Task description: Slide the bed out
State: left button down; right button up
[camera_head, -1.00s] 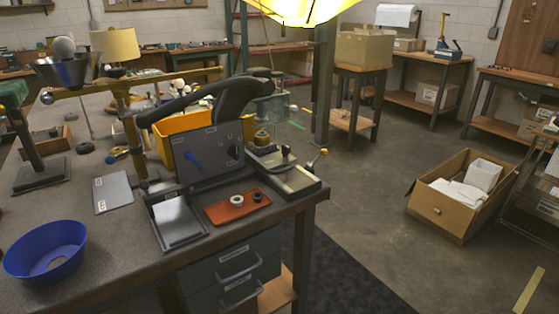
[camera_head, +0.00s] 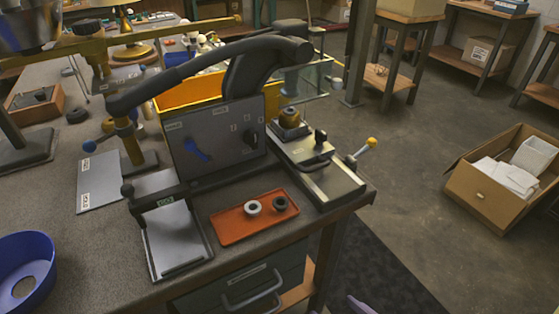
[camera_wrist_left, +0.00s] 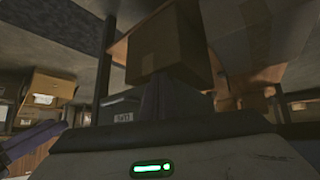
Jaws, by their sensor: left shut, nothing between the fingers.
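A machine with a black curved arm (camera_head: 215,65) and a grey front panel (camera_head: 215,145) stands on the bench. At its right is a flat metal bed (camera_head: 335,186) with a black knobbed handle and a yellow-ball lever. At its front left is a grey tray-like plate (camera_head: 175,240). Which of the two is the task's bed I cannot tell for certain. My left gripper (camera_wrist_left: 168,98) shows dark in the left wrist view, its fingers shut and empty. A small purple tip (camera_head: 360,304) shows at the head view's bottom edge; whose it is I cannot tell. No gripper touches the machine.
An orange tray (camera_head: 230,228) with two small rings lies between the plate and the metal bed. A blue bowl (camera_head: 12,290) stands at the left edge. An open cardboard box (camera_head: 480,203) is on the floor at right.

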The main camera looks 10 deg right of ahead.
jog(key=w+d+r+t+y+b, duration=0.15)
jog(key=w+r+t, duration=0.25)
jog(key=w+r, duration=0.6)
jog(key=n+t+y+b, duration=0.1)
jog(key=n+t+y, duration=0.1)
jog(key=t, duration=0.1)
send_near(319, 169)
jog(key=shift+h, duration=0.25)
jog(key=x, duration=0.7)
jog(key=shift+w+a+r, duration=0.15)
jog(key=shift+w+r, duration=0.05)
jog(key=shift+w+a, duration=0.25)
jog(key=shift+w, duration=0.25)
